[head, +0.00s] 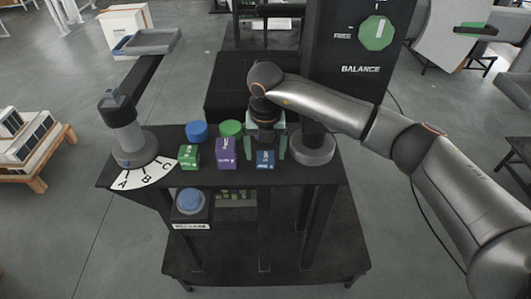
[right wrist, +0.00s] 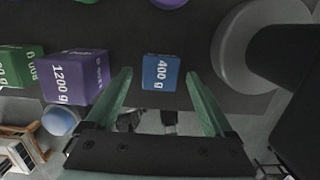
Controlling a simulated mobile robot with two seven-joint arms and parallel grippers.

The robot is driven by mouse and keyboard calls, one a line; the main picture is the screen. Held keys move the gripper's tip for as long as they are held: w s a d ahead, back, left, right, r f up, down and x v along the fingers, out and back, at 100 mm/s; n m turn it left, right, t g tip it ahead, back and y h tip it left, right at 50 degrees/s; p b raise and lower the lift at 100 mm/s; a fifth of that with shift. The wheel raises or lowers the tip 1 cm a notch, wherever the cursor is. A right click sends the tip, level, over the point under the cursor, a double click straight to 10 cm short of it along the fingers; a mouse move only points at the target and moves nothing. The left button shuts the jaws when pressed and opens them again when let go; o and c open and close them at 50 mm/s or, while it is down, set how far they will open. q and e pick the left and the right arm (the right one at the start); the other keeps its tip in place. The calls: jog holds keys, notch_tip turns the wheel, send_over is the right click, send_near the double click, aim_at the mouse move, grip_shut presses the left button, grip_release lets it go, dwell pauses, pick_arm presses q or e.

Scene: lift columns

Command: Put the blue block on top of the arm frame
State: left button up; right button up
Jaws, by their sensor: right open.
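The blue block (head: 265,160), marked 400 g, stands near the front edge of the black table. It also shows in the right wrist view (right wrist: 161,72). My right gripper (head: 265,152) is over it, pointing down, with its green fingers (right wrist: 158,76) open on either side. In the right wrist view, clear gaps show between block and fingers. A grey open frame (head: 152,41), likely the arm frame, sits at the far end of a dark arm on the left column (head: 127,138). Nothing is visible on the frame. My left gripper is not in view.
A purple 1200 g block (head: 226,153) and a green block (head: 189,157) stand left of the blue block, with blue (head: 196,131) and green (head: 230,128) discs behind. A round column base (head: 312,150) is close on the right. A lettered dial plate (head: 146,175) and blue button (head: 190,201) are front left.

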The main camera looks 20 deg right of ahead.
aim_at(266, 162)
notch_tip(266, 162, up, 11)
jog(key=s, duration=0.1)
jog(key=shift+s+a, duration=0.15)
jog(key=shift+s, duration=0.05)
